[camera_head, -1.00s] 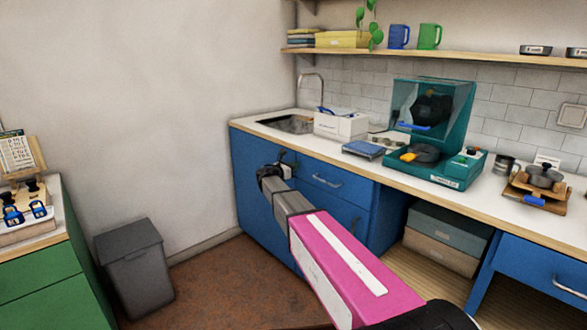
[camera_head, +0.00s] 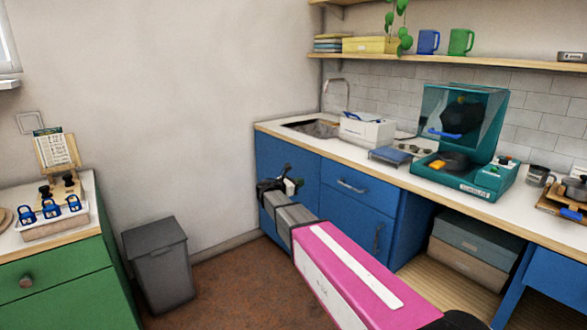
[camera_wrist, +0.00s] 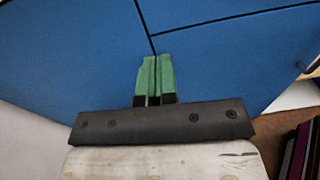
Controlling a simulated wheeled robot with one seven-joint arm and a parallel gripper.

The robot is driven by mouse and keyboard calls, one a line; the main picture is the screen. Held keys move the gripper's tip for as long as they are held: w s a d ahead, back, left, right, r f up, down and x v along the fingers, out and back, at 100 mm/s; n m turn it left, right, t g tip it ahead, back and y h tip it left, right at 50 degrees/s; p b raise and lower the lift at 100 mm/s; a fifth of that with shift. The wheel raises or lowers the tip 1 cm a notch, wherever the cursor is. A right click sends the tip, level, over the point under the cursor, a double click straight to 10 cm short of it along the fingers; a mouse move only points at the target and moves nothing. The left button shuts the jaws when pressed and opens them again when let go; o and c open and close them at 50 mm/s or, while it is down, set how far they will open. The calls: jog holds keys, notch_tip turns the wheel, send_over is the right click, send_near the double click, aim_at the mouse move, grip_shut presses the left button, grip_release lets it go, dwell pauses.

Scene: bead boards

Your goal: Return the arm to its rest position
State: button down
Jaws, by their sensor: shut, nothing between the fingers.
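My arm with its pink link reaches forward from the lower right in the head view. My gripper (camera_head: 291,186) is at its far end, in front of the blue cabinet (camera_head: 342,207) under the counter. In the wrist view, my gripper's green fingers (camera_wrist: 155,77) are together with nothing between them. The blue cabinet doors (camera_wrist: 90,50) fill most of the wrist view behind the fingers. I cannot tell exactly how far the fingers are from the doors.
A grey bin (camera_head: 158,262) stands on the floor to the left, next to a green cabinet (camera_head: 62,285). The counter holds a teal machine (camera_head: 478,180) and a white box (camera_head: 367,131). Storage boxes (camera_head: 466,262) sit below it. The brown floor between bin and blue cabinet is clear.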

jog(key=s+d+f+m+g+y, duration=0.35)
jog(key=s+d+f+m, duration=0.3)
jog(key=s, duration=0.25)
jog(key=s+d+f+m+g+y, duration=0.35)
jog(key=s+d+f+m, duration=0.35)
jog(key=s, duration=0.3)
jog(key=s+f+m+g+y, duration=0.1)
jog(key=s+f+m+y, duration=0.2)
jog(key=s+m, duration=0.2)
jog(key=s+f+m+g+y, duration=0.2)
jog(key=s+f+m+y, duration=0.1)
jog(key=s, duration=0.7)
jog(key=a+m+y, duration=0.1)
jog(key=m, duration=0.1)
jog(key=shift+m, duration=0.35)
